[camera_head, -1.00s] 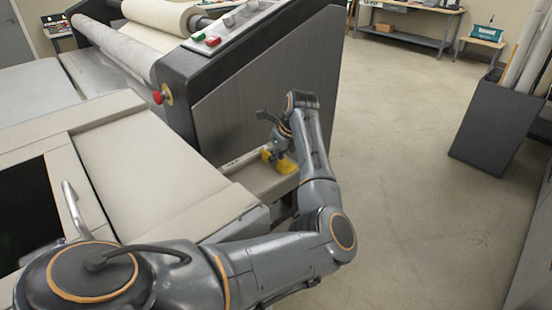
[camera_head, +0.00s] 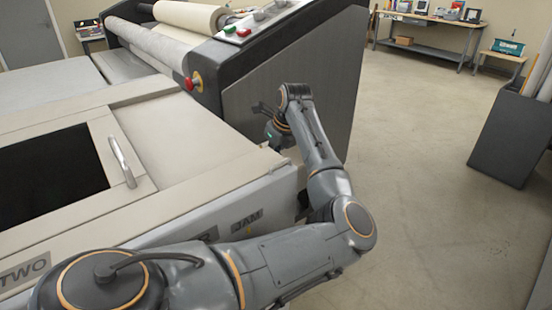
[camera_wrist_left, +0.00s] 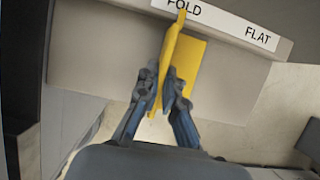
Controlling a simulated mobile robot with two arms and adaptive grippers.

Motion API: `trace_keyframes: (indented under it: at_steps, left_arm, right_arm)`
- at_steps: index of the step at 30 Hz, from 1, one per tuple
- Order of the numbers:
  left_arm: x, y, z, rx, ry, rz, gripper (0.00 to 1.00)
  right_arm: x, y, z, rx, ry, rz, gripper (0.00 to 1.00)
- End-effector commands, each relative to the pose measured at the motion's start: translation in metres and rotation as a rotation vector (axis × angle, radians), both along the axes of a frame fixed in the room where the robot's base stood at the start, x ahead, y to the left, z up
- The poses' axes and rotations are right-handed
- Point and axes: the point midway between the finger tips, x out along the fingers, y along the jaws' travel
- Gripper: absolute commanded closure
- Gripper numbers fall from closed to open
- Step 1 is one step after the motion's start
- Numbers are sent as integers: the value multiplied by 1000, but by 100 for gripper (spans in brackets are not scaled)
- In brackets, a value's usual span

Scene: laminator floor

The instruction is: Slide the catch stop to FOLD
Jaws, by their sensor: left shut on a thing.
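The yellow catch stop (camera_wrist_left: 190,62) shows in the left wrist view, with a thin upright fin and a flat plate beside it. The fin's far end reaches the FOLD label (camera_wrist_left: 184,7); the FLAT label (camera_wrist_left: 258,38) is further right. My left gripper (camera_wrist_left: 160,90) is shut on the fin, one finger on each side. In the head view my left wrist (camera_head: 277,130) is at the machine's far corner; its fingertips and the stop are hidden there. My right gripper is not in view.
The beige machine top (camera_head: 180,150) with a metal handle (camera_head: 122,162) lies at the left. The dark roller unit's side panel (camera_head: 300,80) stands close behind my wrist. The floor (camera_head: 430,180) is open to the right, with a dark bin (camera_head: 512,135) at its edge.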

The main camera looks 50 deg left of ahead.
Motion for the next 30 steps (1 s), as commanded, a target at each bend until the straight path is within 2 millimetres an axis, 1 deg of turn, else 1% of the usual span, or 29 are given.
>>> trace_keyframes:
  at_steps: [1, 2, 7, 8, 9, 11, 19, 22, 26, 30]
  left_arm:
    - [-4, 1, -1, -1, 10, 7, 100]
    - [-4, 2, -1, -1, 10, 7, 100]
    - [-5, 2, -1, -2, 13, 9, 100]
    - [-5, 2, -2, -2, 13, 9, 89]
    - [-5, 2, -2, -2, 13, 9, 81]
    - [-5, 2, -2, -2, 13, 9, 70]
    - [-3, 1, -1, -1, 9, 6, 70]
    - [-3, -1, 3, -1, 8, 5, 70]
    - [-3, -7, 19, -2, 5, 5, 70]
    - [-4, -18, 48, 0, 3, 5, 70]
  right_arm:
    - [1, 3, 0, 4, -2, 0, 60]
    - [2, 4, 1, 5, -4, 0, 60]
    - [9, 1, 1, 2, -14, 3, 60]
    - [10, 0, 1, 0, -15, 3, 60]
    - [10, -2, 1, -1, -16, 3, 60]
    - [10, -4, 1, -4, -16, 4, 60]
    - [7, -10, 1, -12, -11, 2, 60]
    - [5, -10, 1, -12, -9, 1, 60]
    - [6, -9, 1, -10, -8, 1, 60]
    - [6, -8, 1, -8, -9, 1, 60]
